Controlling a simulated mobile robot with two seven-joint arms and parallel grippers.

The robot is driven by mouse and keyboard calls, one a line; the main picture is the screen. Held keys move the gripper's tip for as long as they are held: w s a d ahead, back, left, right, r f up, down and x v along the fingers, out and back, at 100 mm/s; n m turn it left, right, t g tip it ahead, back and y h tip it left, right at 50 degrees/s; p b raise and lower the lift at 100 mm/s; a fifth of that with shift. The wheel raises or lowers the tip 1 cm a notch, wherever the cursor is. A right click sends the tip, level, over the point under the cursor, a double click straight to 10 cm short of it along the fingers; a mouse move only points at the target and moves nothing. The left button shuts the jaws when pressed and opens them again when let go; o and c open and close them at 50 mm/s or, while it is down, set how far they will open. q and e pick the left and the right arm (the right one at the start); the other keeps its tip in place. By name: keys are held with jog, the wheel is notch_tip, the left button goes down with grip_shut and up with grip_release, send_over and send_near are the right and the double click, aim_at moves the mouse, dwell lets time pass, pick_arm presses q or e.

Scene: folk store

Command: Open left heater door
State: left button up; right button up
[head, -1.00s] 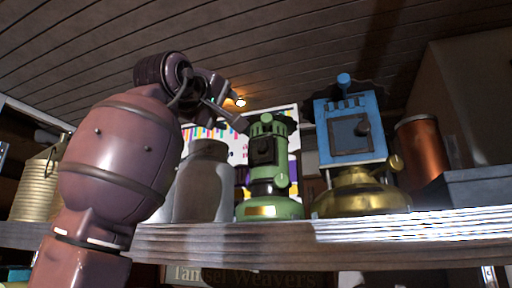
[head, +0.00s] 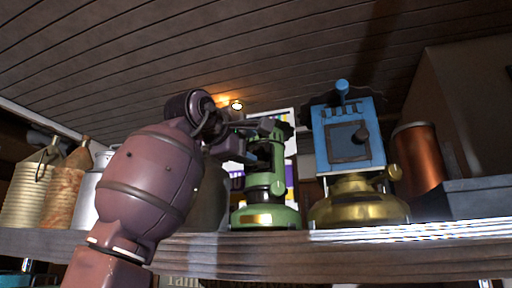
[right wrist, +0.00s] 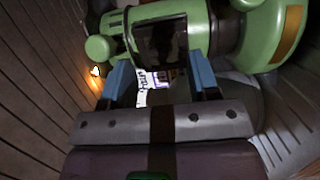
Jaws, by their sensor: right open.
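The left heater is green (head: 264,215) and stands on the wooden shelf with a dark front door. In the head view, my right gripper (head: 250,144) is at its upper front and hides part of the door and top. In the right wrist view, the green heater (right wrist: 235,45) fills the top, with its dark door panel (right wrist: 160,40) between the open blue fingers of my right gripper (right wrist: 160,70). A round green knob (right wrist: 97,47) shows beside the left finger. I cannot tell whether the fingers touch the heater. My left gripper is not in view.
A blue heater (head: 348,135) on a brass base stands right of the green one. A copper cylinder (head: 417,158) and a dark box (head: 465,198) are farther right. Ribbed and rusty containers (head: 28,195) stand at left. The wooden shelf edge (head: 330,255) runs across below.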

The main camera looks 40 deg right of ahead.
aim_at(257, 151)
jog(key=shift+p+x, duration=0.3)
jog(key=shift+x, duration=1.6)
grip_shut()
